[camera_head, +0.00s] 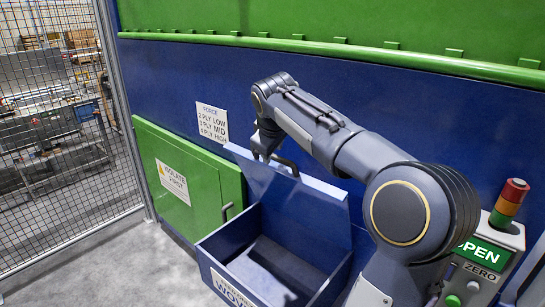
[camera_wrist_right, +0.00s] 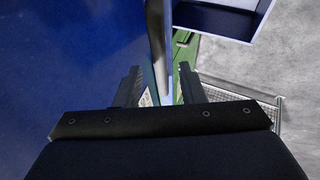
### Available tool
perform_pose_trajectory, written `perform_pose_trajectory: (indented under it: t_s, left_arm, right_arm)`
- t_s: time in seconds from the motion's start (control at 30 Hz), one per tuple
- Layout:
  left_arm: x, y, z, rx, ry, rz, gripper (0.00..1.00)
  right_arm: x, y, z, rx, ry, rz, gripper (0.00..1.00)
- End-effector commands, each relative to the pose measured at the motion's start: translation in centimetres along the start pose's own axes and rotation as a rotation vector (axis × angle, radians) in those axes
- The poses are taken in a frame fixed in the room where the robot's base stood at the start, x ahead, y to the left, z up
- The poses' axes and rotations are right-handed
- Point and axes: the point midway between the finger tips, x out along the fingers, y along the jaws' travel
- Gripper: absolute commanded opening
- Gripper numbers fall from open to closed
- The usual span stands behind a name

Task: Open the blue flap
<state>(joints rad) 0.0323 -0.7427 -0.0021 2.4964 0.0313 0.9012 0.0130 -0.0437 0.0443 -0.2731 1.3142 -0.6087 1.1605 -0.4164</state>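The blue flap (camera_head: 310,205) is raised and leans up towards the blue wall, with a dark handle (camera_head: 287,165) near its upper edge. The blue box (camera_head: 225,240) below it is uncovered, and its dark inside shows. My right gripper (camera_head: 264,150) is at the flap's upper left edge. In the right wrist view my right gripper (camera_wrist_right: 159,88) has its fingers apart, with the flap's narrow edge (camera_wrist_right: 158,45) seen between them. A gap shows on either side, and contact is unclear. My left gripper is out of view.
A green cabinet door (camera_head: 185,180) with a warning label is left of the box. A control post with a green OPEN display (camera_head: 483,251) and a light stack (camera_head: 508,203) stands right. Wire fencing (camera_head: 60,130) bounds the left; grey floor there is free.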

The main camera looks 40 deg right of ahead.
Motion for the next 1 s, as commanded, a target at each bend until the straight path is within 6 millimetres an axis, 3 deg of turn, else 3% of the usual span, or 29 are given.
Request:
perform_pose_trajectory:
  t_s: [0.1, 0.3, 0.87, 1.0]
  left_arm:
    - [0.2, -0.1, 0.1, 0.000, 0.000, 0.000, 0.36]
    - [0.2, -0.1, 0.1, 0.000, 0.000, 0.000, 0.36]
    - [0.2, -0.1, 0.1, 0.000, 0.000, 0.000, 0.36]
    - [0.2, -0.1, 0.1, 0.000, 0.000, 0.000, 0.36]
  right_arm:
    - [-2.0, 0.0, 0.0, 0.001, 0.003, 0.001, 0.36]
    - [-3.8, 0.0, 0.0, 0.001, 0.000, 0.000, 0.36]
    - [-3.9, 0.0, 0.1, 0.001, -0.002, 0.000, 0.36]
    - [-3.9, -1.4, 1.0, 0.016, 0.014, -0.040, 0.36]
